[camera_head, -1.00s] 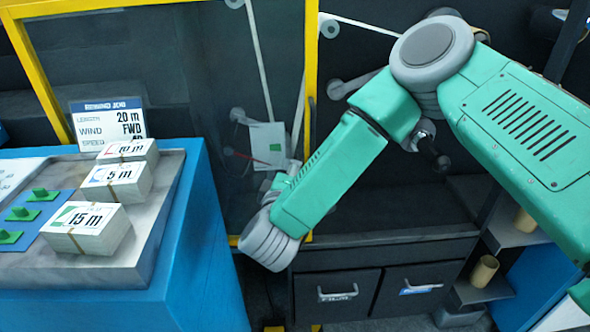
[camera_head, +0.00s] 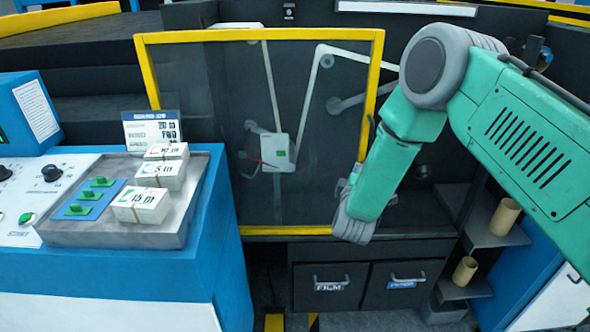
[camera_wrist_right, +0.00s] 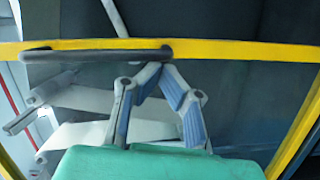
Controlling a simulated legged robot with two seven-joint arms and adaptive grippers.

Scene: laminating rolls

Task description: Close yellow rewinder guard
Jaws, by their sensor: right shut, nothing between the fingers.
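The yellow-framed guard (camera_head: 258,37) has a see-through panel and stands across the rewinder in the head view. Its yellow bar (camera_wrist_right: 240,52) crosses the wrist view, with a dark handle (camera_wrist_right: 95,52) on it. My right gripper (camera_head: 350,182) is at the guard's right post, low down, partly hidden by my wrist. In the wrist view its fingers (camera_wrist_right: 150,72) are together and empty, close to the bar near one end of the handle. I cannot tell whether they touch it. Whether the guard sits fully against the machine is unclear. My left gripper is out of view.
A blue console (camera_head: 225,265) with a grey tray (camera_head: 170,235) of labelled card stacks stands at left. Below the guard are two dark drawers (camera_head: 331,301). Cardboard cores (camera_head: 504,216) stand on shelves at right. White web and rollers (camera_head: 277,150) show behind the panel.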

